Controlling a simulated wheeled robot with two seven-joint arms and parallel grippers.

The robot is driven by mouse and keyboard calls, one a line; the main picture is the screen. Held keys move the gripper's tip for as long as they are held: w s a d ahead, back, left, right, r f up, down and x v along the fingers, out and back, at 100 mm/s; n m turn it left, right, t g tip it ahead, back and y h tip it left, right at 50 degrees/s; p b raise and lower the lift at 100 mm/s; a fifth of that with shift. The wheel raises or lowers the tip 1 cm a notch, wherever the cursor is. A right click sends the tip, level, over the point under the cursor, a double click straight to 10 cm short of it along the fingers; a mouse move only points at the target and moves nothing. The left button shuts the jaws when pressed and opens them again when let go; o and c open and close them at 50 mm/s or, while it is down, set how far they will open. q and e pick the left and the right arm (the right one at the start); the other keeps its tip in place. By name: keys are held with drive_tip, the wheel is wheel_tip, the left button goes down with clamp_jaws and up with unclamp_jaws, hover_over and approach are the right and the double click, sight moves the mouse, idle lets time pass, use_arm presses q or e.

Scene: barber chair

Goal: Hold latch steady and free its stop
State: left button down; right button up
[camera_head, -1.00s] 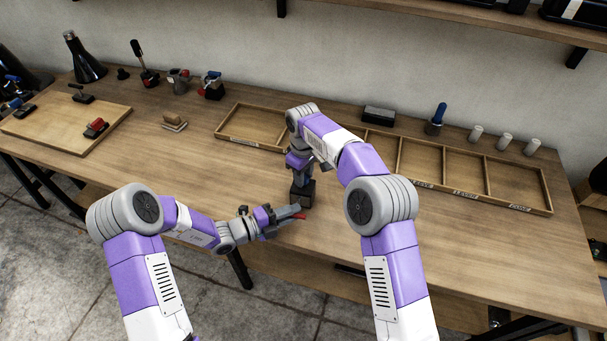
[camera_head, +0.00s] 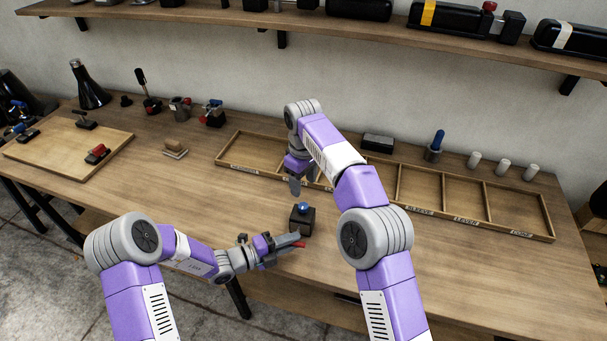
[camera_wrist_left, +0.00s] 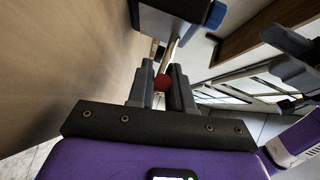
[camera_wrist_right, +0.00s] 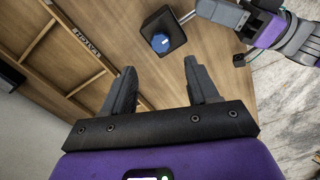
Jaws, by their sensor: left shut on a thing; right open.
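The latch is a dark block (camera_head: 302,218) with a blue knob (camera_head: 303,207) on top, standing on the table. A red-tipped lever (camera_head: 298,244) sticks out at its front. My left gripper (camera_head: 284,247) is shut on the red tip, which shows between its fingers in the left wrist view (camera_wrist_left: 162,82). My right gripper (camera_head: 295,186) is open and empty, above and behind the block, apart from the blue knob. In the right wrist view the block (camera_wrist_right: 172,27) and its blue knob (camera_wrist_right: 160,42) lie beyond the open fingers (camera_wrist_right: 160,85).
A divided wooden tray (camera_head: 435,211) with labelled compartments runs along the back of the table. A board with small clamps (camera_head: 68,148) lies at the left. Bare table surrounds the block, especially to its right. A shelf (camera_head: 330,27) hangs above.

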drive_tip(key=shift+r, duration=1.4)
use_arm(q)
drive_tip(key=c, duration=0.9)
unclamp_jaws()
drive_tip(key=shift+c, duration=0.2)
